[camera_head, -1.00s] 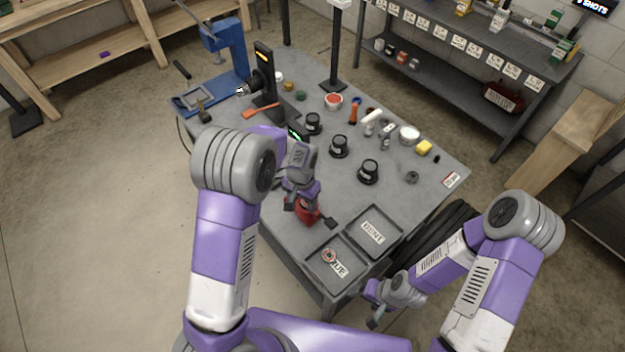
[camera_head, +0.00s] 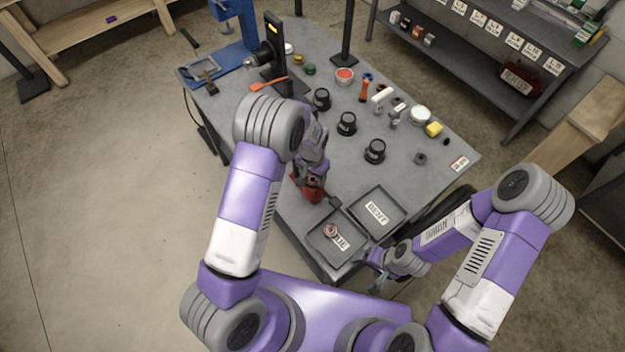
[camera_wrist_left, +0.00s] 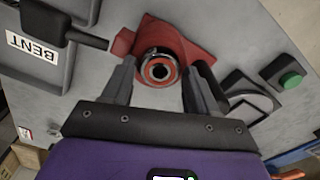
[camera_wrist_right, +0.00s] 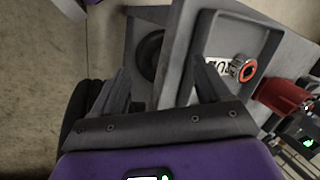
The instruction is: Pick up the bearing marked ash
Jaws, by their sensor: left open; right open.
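A bearing (camera_wrist_left: 160,70), a silver ring with a red-orange face, sits in a red holder (camera_wrist_left: 185,38) on the bench. My left gripper (camera_wrist_left: 160,82) is open, its fingers on either side of this bearing; I cannot tell whether they touch it. The red holder also shows in the head view (camera_head: 312,192). A second similar bearing (camera_head: 330,231) lies in the near tray (camera_head: 318,250); it shows in the right wrist view (camera_wrist_right: 243,68). No ash mark is readable on either bearing. My right gripper (camera_wrist_right: 160,78) is open and empty beside the bench's near edge.
A tray labelled BENT (camera_head: 390,200) adjoins the near tray. Several black round pieces (camera_head: 346,123) stand mid-bench. A blue press (camera_head: 235,25) and a dark upright stand (camera_head: 275,60) are at the back left. A shelf unit (camera_head: 480,70) stands behind.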

